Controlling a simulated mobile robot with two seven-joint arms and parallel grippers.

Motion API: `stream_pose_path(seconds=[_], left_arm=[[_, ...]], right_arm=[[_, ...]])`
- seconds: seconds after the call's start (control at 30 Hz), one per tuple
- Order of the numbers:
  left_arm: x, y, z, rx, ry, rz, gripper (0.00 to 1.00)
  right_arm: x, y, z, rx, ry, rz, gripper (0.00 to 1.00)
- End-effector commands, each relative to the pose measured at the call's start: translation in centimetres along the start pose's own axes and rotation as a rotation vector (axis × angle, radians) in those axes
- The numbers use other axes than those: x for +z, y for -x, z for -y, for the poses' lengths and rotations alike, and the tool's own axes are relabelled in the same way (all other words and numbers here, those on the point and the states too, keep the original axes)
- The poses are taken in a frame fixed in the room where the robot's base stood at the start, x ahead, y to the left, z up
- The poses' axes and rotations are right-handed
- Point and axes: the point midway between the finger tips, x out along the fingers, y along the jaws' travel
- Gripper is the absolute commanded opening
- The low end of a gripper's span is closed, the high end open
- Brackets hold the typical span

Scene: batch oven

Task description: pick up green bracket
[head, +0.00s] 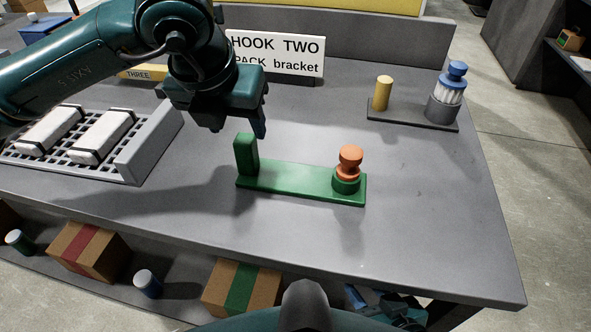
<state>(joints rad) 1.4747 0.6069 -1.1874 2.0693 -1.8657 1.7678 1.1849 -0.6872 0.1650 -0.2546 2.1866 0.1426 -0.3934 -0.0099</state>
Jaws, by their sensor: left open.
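The green bracket (290,180) lies flat on the grey table, a long plate with an upright green post at its left end. An orange knobbed piece (350,160) stands in a green ring at its right end. My left gripper (258,130) hangs above and just behind the green post, pointing down. It looks apart from the bracket and holds nothing that I can see. Its far finger is partly hidden by the gripper body.
A sign reading "HOOK TWO PACK bracket" (290,52) stands behind. A dark plate (405,116) with a yellow post and a blue-topped piece is at the back right. A grey rack (150,145) with white packs is at left. The table's right front is clear.

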Motion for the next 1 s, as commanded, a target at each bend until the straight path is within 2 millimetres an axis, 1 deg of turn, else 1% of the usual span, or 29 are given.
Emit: stream_pose_path(seconds=[0.03, 0.17, 0.27, 0.4, 0.5, 0.6, 0.77, 0.87, 1.0], left_arm=[[0.0, -0.4, 0.0, -0.001, 0.001, -0.001, 0.55], [0.0, -1.2, 0.0, -0.001, 0.0, -0.001, 0.55], [0.0, -2.4, 0.0, -0.001, 0.001, -0.003, 0.55], [0.0, -4.6, 0.1, -0.001, 0.001, -0.003, 0.55], [0.0, -5.6, 0.1, -0.002, 0.001, -0.002, 0.55], [0.0, -6.0, 0.0, -0.001, 0.001, 0.0, 0.55], [0.0, -6.1, 0.1, -0.002, 0.0, 0.0, 0.55], [0.0, -6.0, 0.1, -0.002, 0.0, 0.0, 0.48], [0.0, -6.0, 0.1, -0.002, 0.0, 0.0, 0.37]], right_arm=[[0.1, 0.0, 0.0, 0.0, 0.001, 0.002, 0.36], [0.1, 0.0, 0.0, 0.001, 0.002, 0.006, 0.36], [0.0, 0.1, 0.0, 0.003, 0.006, 0.009, 0.36], [-0.1, 0.2, -0.1, 0.007, 0.016, 0.014, 0.36], [-0.1, 0.2, -0.1, 0.007, 0.019, 0.014, 0.36], [-0.2, 0.2, -0.1, 0.007, 0.02, 0.013, 0.36], [-0.2, 0.2, -0.1, 0.007, 0.02, 0.011, 0.36], [-0.2, 0.2, -0.1, 0.007, 0.02, 0.011, 0.36], [-0.2, 0.2, -0.1, 0.006, 0.02, 0.01, 0.36]])
